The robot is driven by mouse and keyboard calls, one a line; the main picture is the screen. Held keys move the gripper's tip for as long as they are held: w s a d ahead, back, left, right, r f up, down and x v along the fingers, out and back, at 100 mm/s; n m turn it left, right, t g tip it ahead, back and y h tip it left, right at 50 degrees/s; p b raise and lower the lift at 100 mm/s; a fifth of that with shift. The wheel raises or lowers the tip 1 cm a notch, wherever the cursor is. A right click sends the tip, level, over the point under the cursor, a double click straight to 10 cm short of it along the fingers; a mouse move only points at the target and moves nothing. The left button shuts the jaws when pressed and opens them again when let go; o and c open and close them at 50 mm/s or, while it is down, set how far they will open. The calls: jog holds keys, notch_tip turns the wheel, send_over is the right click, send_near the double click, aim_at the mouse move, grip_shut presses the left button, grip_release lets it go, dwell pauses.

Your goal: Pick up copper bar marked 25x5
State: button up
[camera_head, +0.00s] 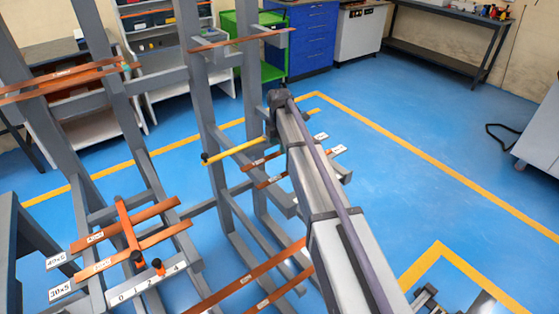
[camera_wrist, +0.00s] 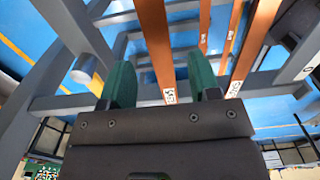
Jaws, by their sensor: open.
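In the wrist view, my gripper (camera_wrist: 160,78) has two dark green fingers standing apart. A copper bar (camera_wrist: 155,45) with a small label near its end lies in line with the gap between them. I cannot tell its depth relative to the fingertips. In the head view, copper bars (camera_head: 262,162) lie on the rack near my arm, beside small white labels (camera_head: 320,136) that I cannot read. My gripper is hidden behind the arm there.
The grey rack (camera_head: 210,130) has several arms and uprights. More bars (camera_head: 125,236) lie at the left, near labels reading 40x5 (camera_head: 56,260) and 30x5 (camera_head: 61,289). Blue floor (camera_head: 400,180) is clear at right.

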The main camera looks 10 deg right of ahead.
notch_tip(320, 180, down, 3)
jog(key=shift+r+b, duration=0.15)
jog(key=shift+b, duration=0.4)
jog(key=shift+r, duration=0.25)
grip_shut()
